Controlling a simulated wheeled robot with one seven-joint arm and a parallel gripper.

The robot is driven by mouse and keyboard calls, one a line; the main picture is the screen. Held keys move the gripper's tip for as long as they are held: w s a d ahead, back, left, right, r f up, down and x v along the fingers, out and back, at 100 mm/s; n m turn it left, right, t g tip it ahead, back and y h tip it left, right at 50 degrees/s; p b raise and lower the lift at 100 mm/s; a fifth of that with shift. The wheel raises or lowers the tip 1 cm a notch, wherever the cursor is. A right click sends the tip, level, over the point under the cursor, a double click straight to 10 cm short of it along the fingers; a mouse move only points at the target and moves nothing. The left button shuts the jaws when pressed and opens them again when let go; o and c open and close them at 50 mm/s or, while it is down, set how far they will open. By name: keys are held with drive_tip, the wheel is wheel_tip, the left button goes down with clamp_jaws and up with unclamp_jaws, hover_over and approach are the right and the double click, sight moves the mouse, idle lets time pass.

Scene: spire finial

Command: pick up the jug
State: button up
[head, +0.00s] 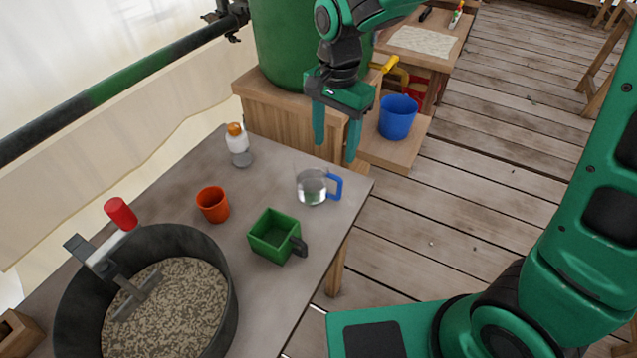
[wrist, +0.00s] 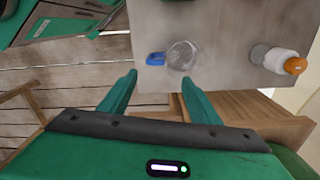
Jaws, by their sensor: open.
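The jug (head: 311,187) is clear with a blue handle and stands upright near the far right corner of the grey table. It also shows in the wrist view (wrist: 181,56), with its blue handle on the left side there. My gripper (head: 335,150) is open and empty, above and beyond the jug in the head view. In the wrist view the two fingers of my gripper (wrist: 156,84) are spread apart, and the jug lies past their tips, not between them. Nothing hides the jug in either view.
On the grey table (head: 200,165) stand a green square cup (head: 272,236), an orange cup (head: 212,204), a white bottle with orange cap (head: 237,144) and a large dark pan of grain (head: 228,310). A wooden crate and green barrel (head: 283,45) stand behind. A blue bucket (head: 397,118) is beyond.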

sight(335, 177)
drive_tip(key=shift+s+d+f, duration=0.1)
drive_tip(key=shift+s+f, duration=0.05)
drive_tip(key=shift+f, duration=1.6)
drive_tip(key=shift+s+d+f, duration=0.1)
drive_tip(key=shift+s+f, duration=0.05)
drive_tip(key=shift+f, duration=1.6)
drive_tip(key=shift+s+f, duration=0.15)
drive_tip(key=shift+f, duration=1.6)
clamp_jaws()
